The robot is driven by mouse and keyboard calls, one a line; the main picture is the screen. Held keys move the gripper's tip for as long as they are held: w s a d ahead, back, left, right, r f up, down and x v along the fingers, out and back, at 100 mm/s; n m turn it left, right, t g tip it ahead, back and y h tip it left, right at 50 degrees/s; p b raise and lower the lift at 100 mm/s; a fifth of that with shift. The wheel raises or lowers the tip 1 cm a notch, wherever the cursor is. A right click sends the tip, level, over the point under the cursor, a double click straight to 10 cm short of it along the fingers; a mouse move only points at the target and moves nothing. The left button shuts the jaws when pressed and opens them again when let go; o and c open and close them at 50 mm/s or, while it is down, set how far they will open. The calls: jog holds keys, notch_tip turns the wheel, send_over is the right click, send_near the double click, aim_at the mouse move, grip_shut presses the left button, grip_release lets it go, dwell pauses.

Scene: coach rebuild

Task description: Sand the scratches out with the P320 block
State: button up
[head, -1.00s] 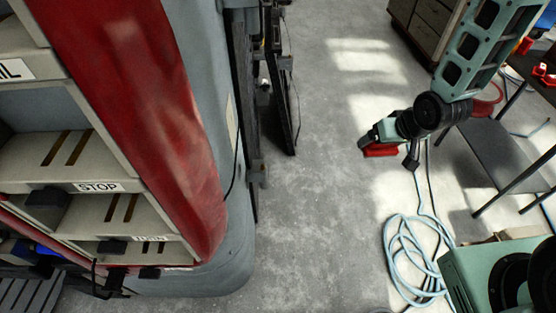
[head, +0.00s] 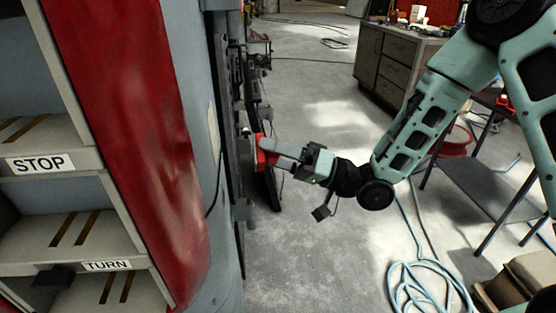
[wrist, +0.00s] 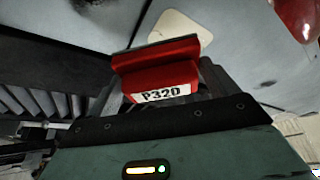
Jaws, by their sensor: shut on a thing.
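My gripper (head: 272,157) is shut on the red P320 block (wrist: 155,77), whose white label faces the wrist camera. In the head view the block (head: 262,152) is held out to the left, in front of the dark frame beside the coach body. The coach's red panel (head: 130,130) has a dull, uneven, blotchy surface; I cannot make out single scratches. The block is apart from the red panel. In the wrist view the grey body with a pale patch (wrist: 175,28) lies beyond the block, and a red part (wrist: 300,18) shows at the upper right.
Shelves labelled STOP (head: 40,163) and TURN (head: 106,265) stand at the left. A coiled light-blue hose (head: 430,285) lies on the floor. A drawer cabinet (head: 395,62) and a dark table (head: 485,165) stand at the right. Open floor lies between.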

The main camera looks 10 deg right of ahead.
aim_at(208, 96)
jog(key=shift+w+a, duration=0.1)
jog(key=shift+a, duration=2.4)
jog(key=shift+a, duration=0.95)
jog(key=shift+r+p, duration=4.25)
jog(key=shift+r, duration=1.3)
jog(key=shift+f, duration=0.1)
jog(key=shift+f+b, duration=4.4)
jog(key=shift+f, duration=1.15)
